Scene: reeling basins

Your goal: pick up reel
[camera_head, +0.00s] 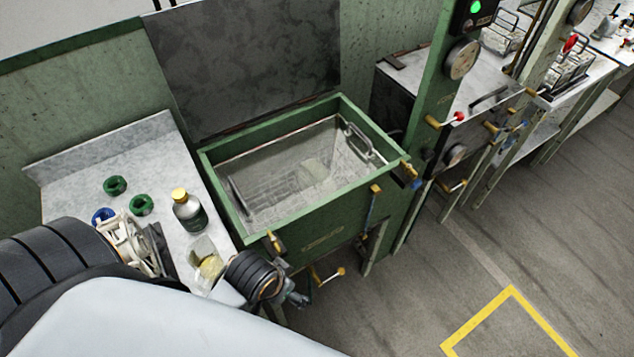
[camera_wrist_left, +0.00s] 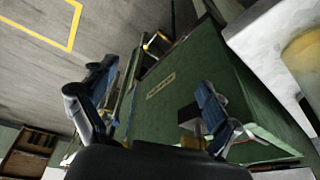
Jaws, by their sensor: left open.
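A cream spoked object that looks like the reel (camera_head: 125,240) is on the grey side table (camera_head: 75,178), partly hidden behind my black ribbed arm. My left gripper (camera_head: 295,298) is low in front of the table's right front corner, to the right of the reel and apart from it. In the left wrist view my left gripper (camera_wrist_left: 155,112) is open with nothing between its fingers. It faces the green front of the basin (camera_wrist_left: 165,85). The reel cannot be made out in the left wrist view. My right gripper is not in view.
A green-framed basin (camera_head: 325,232) holds a wire basket (camera_head: 350,150). The table bears a yellow-capped bottle (camera_head: 188,212), green rings (camera_head: 115,186), a blue ring (camera_head: 103,215) and a clear container with yellowish contents (camera_head: 209,264). Brass valve handles (camera_head: 328,276) stick out below the basin. Floor at right is clear.

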